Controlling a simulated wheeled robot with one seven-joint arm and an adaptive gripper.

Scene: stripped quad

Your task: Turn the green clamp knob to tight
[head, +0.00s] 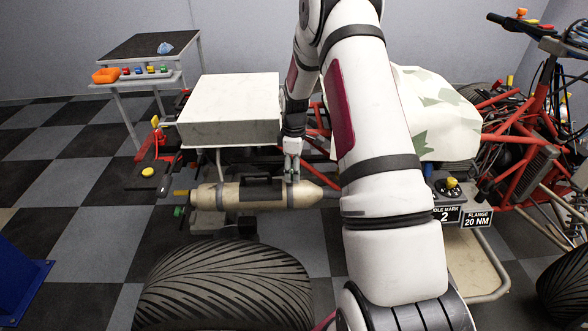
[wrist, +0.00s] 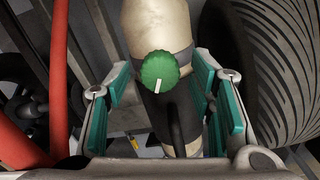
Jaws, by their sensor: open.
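The green clamp knob (wrist: 160,70) is round and ridged, with a white pointer line aimed almost straight down in the wrist view. It sits on a band around the beige canister (wrist: 157,25). The canister (head: 258,195) lies level in the head view, with a dark handle on it. My gripper (head: 291,172) points down over the canister's right part, and the knob there is hidden or too small to tell. In the wrist view my gripper (wrist: 160,80) is open, its teal-padded fingers left and right of the knob with gaps on both sides. I see no tight mark.
A large tyre (head: 225,290) stands in front of the canister. A white box (head: 230,110) sits behind it. Red frame tubes (wrist: 59,80) run left of the gripper in the wrist view. Another green part (head: 178,211) shows at the canister's left end.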

